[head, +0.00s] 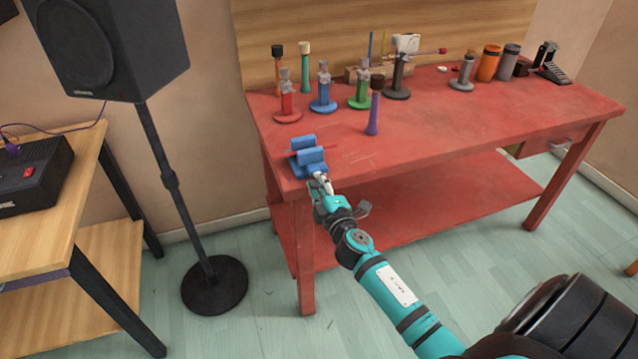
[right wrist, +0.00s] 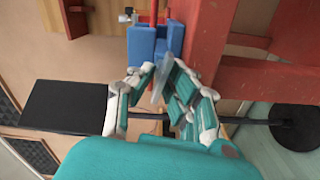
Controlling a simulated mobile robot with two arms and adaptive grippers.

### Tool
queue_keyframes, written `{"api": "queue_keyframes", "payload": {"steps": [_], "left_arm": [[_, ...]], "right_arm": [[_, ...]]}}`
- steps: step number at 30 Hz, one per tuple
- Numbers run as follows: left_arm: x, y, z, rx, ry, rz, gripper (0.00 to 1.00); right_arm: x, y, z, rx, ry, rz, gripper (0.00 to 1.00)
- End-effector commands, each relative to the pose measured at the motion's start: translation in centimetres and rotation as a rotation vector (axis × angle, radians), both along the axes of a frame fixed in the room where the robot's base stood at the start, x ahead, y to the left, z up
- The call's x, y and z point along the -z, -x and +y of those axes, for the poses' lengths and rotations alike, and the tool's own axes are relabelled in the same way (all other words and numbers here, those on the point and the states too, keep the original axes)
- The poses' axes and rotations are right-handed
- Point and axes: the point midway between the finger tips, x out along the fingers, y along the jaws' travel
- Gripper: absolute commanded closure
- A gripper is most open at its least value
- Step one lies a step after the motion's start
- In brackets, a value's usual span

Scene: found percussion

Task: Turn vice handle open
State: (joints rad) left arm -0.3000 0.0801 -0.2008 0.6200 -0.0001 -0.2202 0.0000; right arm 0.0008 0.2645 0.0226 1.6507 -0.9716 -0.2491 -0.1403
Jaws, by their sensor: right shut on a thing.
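The blue vice (head: 308,157) sits at the front left corner of the red workbench (head: 430,130). It also shows in the right wrist view (right wrist: 147,45), at the top. My right gripper (head: 321,182) is at the front end of the vice, at the bench edge. In the right wrist view the gripper (right wrist: 163,76) has its fingers closed around a thin grey bar, the vice handle (right wrist: 159,84), which lies slanted between the pads. The handle is largely hidden by my gripper in the head view. My left gripper is not in view.
Orange and grey cylinders (head: 488,65) are at the far right end. A black speaker on a stand (head: 170,180) is left of the bench. The bench's middle right is clear.

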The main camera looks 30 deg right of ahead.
Motion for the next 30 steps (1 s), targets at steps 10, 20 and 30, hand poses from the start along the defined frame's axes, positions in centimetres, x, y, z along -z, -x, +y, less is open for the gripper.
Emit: {"api": "queue_keyframes", "payload": {"steps": [10,20,30], "left_arm": [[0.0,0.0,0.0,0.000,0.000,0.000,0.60],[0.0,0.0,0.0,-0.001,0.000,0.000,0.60],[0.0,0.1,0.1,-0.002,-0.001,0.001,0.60]], "right_arm": [[0.2,0.0,0.0,-0.001,0.007,0.005,1.00],[0.1,0.0,0.0,0.000,0.006,0.004,0.67],[0.2,1.5,0.4,-0.001,0.004,0.004,0.67]]}}
